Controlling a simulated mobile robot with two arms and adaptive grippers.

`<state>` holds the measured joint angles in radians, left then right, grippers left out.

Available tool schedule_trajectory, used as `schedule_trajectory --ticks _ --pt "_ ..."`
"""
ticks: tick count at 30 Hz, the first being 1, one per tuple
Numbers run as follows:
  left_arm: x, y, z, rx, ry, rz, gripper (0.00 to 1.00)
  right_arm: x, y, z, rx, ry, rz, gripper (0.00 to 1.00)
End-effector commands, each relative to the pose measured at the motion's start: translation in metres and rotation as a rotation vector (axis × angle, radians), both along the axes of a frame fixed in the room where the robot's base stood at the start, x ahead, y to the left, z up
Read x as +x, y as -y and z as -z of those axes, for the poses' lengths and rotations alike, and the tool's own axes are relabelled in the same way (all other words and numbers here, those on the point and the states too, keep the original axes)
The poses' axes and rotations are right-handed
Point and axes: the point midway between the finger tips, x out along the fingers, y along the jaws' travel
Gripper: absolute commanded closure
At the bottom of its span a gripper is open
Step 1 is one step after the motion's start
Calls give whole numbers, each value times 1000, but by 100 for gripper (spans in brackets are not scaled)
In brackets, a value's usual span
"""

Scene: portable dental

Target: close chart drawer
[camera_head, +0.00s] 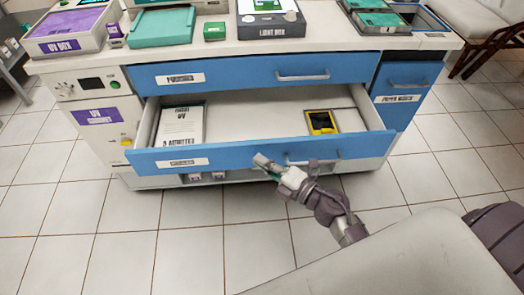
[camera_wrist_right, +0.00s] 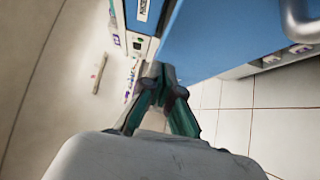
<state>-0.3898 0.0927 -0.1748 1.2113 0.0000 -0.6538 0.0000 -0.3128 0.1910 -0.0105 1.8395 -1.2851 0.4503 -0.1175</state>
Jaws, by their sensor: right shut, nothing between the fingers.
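The chart drawer (camera_head: 225,153) is a wide blue-fronted drawer, pulled out below a shut blue drawer (camera_head: 250,75) in the white cabinet. A paper chart (camera_head: 182,125) and a yellow-framed item (camera_head: 322,122) lie inside it. My right gripper (camera_head: 263,163) is shut and empty at the drawer's front face, left of its handle (camera_head: 315,162). I cannot tell whether it touches the face. In the right wrist view, my gripper (camera_wrist_right: 158,72) shows fingertips together beside the blue front (camera_wrist_right: 205,35). My left gripper is not in view.
The cabinet top carries a UV box (camera_head: 72,28), a teal tray (camera_head: 162,27), a small green box (camera_head: 214,31) and a light box (camera_head: 270,18). A smaller blue drawer (camera_head: 405,82) is shut at right. A chair (camera_head: 480,25) stands at back right. The tiled floor in front is clear.

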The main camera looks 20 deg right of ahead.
Motion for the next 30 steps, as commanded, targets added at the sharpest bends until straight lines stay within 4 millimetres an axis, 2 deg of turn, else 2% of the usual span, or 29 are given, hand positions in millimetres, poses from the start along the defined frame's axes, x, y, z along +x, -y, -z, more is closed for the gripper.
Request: schedule_trajectory --ticks 1,6,23,26,30 --pt "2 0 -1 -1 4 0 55 9 5 0 -4 2 3 100" --pt "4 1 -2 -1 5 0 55 25 9 0 -3 1 3 100" --pt "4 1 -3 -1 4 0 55 33 12 0 -2 0 3 100" --pt "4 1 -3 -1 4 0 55 41 15 0 -3 1 3 100" --pt "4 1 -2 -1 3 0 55 62 20 0 -3 2 3 100"
